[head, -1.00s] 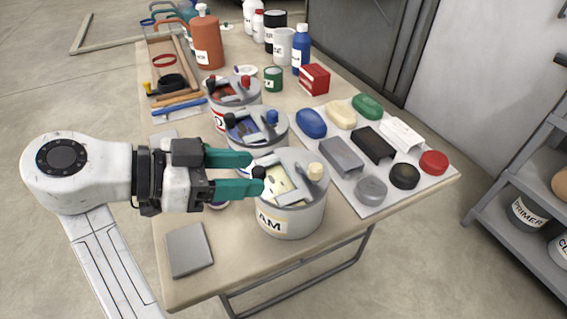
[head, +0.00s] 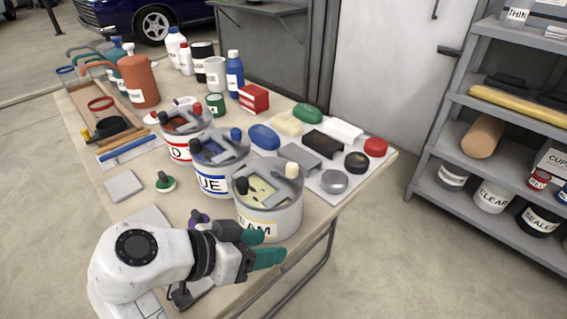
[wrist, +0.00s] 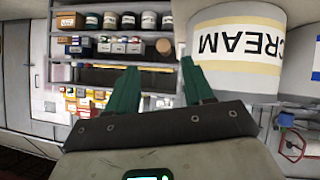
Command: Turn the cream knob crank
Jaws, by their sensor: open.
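The cream paint can (head: 270,218) stands at the near end of the table, with a grey crank lid on top. Its cream knob (head: 292,170) is at the lid's back right, and a black knob (head: 241,186) is at its left. In the wrist view the can (wrist: 240,50) appears upside down at upper right, its CREAM label readable. My gripper (head: 272,247) is open with teal fingers, low at the can's near side, below the lid. In the wrist view my fingertips (wrist: 157,75) are apart with nothing between them. The cream knob is out of the wrist view.
Blue-labelled (head: 217,172) and red-labelled (head: 184,135) cans with similar lids stand behind the cream one. A mat (head: 345,187) with sanding blocks and round pads lies to the right. A grey shelf unit (head: 430,150) stands farther right, with open floor between.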

